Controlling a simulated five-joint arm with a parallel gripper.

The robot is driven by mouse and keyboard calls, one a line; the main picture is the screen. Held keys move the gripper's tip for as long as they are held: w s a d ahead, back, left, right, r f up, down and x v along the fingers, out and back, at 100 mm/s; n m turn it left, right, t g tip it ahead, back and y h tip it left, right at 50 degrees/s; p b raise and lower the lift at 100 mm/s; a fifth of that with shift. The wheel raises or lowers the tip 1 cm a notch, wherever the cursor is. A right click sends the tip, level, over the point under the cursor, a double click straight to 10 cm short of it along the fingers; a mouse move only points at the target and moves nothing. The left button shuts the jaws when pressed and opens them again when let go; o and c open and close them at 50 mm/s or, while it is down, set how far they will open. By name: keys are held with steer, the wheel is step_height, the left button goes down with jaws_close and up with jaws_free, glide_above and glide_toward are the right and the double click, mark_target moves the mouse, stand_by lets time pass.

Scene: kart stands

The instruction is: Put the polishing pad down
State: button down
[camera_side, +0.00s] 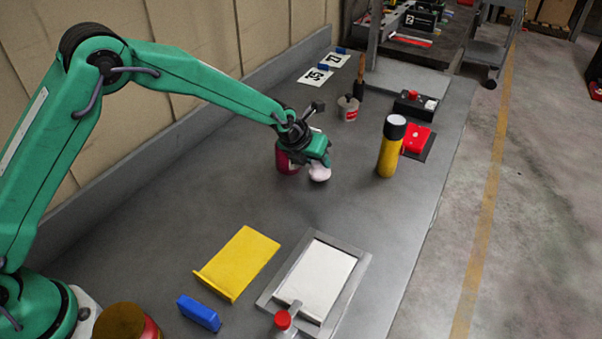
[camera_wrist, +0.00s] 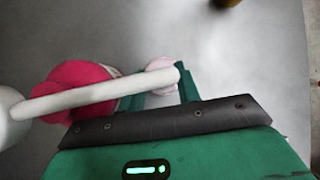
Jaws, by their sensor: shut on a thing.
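The polishing pad (camera_side: 319,173) is a small, round, pale pink thing at the tip of my gripper (camera_side: 318,160), low over the grey bench. In the wrist view the pad (camera_wrist: 159,64) shows between the green fingers, which are shut on it. A thin white rod with a rounded white end (camera_wrist: 10,122) crosses in front of the fingers and hides part of them. I cannot tell whether the pad touches the bench.
A dark red can (camera_side: 286,162) stands close behind my gripper, at left in the wrist view (camera_wrist: 80,82). A yellow can with black cap (camera_side: 390,150) stands to the right. A yellow plate (camera_side: 240,262), blue block (camera_side: 199,313) and grey-framed white panel (camera_side: 313,280) lie nearer. Bench between is clear.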

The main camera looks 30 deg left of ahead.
steer(key=shift+f, duration=0.7)
steer(key=c, duration=1)
jaws_free()
steer(key=shift+f, duration=0.15)
steer(key=shift+v, duration=3.95)
steer(key=shift+a, duration=0.2)
